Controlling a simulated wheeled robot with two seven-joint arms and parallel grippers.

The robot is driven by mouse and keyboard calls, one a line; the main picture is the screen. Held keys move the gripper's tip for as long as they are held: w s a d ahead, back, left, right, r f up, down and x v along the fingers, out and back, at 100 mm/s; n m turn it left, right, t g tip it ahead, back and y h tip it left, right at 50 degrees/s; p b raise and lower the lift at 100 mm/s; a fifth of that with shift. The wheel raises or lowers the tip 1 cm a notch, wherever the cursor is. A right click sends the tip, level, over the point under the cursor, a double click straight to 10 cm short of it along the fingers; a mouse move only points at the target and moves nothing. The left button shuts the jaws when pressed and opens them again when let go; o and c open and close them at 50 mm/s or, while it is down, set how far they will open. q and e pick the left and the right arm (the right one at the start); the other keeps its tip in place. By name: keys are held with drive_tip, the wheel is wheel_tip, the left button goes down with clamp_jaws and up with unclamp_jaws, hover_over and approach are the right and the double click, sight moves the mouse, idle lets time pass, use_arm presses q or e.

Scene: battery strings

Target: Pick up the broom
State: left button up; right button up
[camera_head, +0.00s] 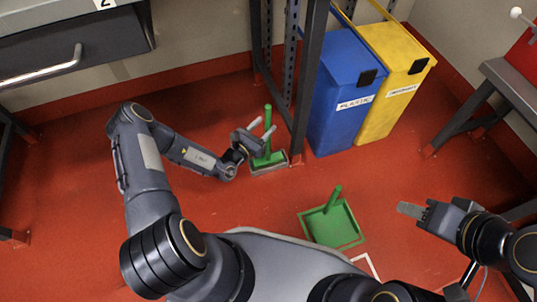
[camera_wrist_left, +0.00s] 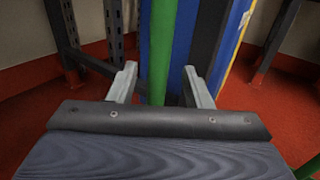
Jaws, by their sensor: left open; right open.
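The green broom stands upright, its handle (camera_head: 267,118) rising from a small grey tray (camera_head: 282,167) on the red floor beside a dark rack post. My left gripper (camera_head: 257,138) is open at the handle, low above the tray. In the left wrist view, the handle (camera_wrist_left: 160,50) runs vertically between the two open fingers (camera_wrist_left: 160,84); its lower part is hidden behind the gripper body. I cannot tell whether the fingers touch it. My right gripper (camera_head: 412,211) is open and empty at the right, away from the broom.
A green dustpan (camera_head: 345,228) with an upright handle lies on the floor between my arms. A blue bin (camera_head: 335,110) and a yellow bin (camera_head: 395,95) stand behind, right of the rack post (camera_head: 308,85). A grey bench (camera_head: 510,85) stands at the right. The floor at left is clear.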

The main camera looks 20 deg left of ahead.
sight(266, 123)
use_arm(q)
drive_tip(key=b+x, duration=0.1)
drive_tip(key=x, duration=0.2)
drive_tip(key=shift+w, duration=0.15)
drive_tip(key=c, duration=1)
drive_tip(key=shift+r, duration=0.15)
